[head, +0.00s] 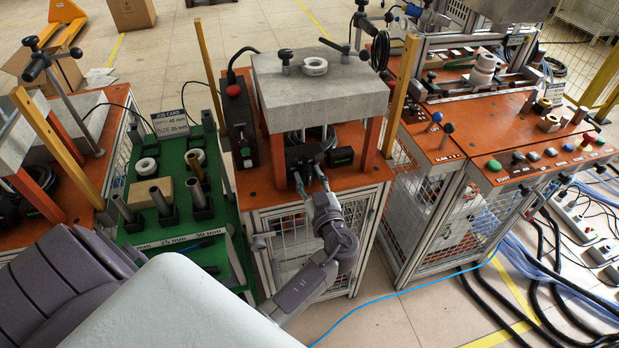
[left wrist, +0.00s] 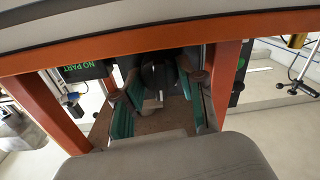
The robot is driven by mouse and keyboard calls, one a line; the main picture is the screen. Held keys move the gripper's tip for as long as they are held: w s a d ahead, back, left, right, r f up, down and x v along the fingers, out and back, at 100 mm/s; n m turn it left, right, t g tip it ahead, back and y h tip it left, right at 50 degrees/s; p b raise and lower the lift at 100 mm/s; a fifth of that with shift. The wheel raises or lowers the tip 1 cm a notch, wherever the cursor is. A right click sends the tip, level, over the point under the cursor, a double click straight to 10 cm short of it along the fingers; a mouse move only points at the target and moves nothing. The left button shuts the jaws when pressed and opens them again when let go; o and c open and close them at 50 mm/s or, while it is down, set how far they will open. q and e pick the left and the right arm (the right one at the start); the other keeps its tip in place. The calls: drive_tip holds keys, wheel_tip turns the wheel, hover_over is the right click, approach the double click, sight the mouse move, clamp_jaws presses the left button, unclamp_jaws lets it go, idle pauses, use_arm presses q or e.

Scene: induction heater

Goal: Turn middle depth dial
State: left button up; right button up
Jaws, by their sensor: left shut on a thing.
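The middle machine has an orange table with a grey block on top. Under the block, at the front, is a black unit (head: 306,158) facing me. My left gripper (head: 311,176) reaches up from below to this unit, its teal fingers against the front. In the left wrist view, the teal fingers (left wrist: 160,88) stand on both sides of a dark round dial (left wrist: 157,72) and are shut on it. The dial's marks and exact angle are hidden or too small to read. My right gripper is not in view.
Orange posts (left wrist: 228,80) stand close on both sides of the fingers, under the machine's top. A small display (left wrist: 80,71) reads NO PART. A green table (head: 160,232) with several dark cylinders stands left; another orange control bench (head: 545,170) stands right.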

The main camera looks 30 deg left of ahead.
use_arm(q)
drive_tip(key=m+b, duration=0.2)
drive_tip(key=b, duration=0.1)
drive_tip(key=shift+f, duration=0.25)
drive_tip(key=shift+r+m+b, duration=0.25)
drive_tip(key=shift+m+b, duration=0.25)
drive_tip(key=shift+m, duration=0.4)
drive_tip(key=o, duration=1.1)
drive_tip(key=shift+o, duration=0.2)
drive_tip(key=v, duration=1.2)
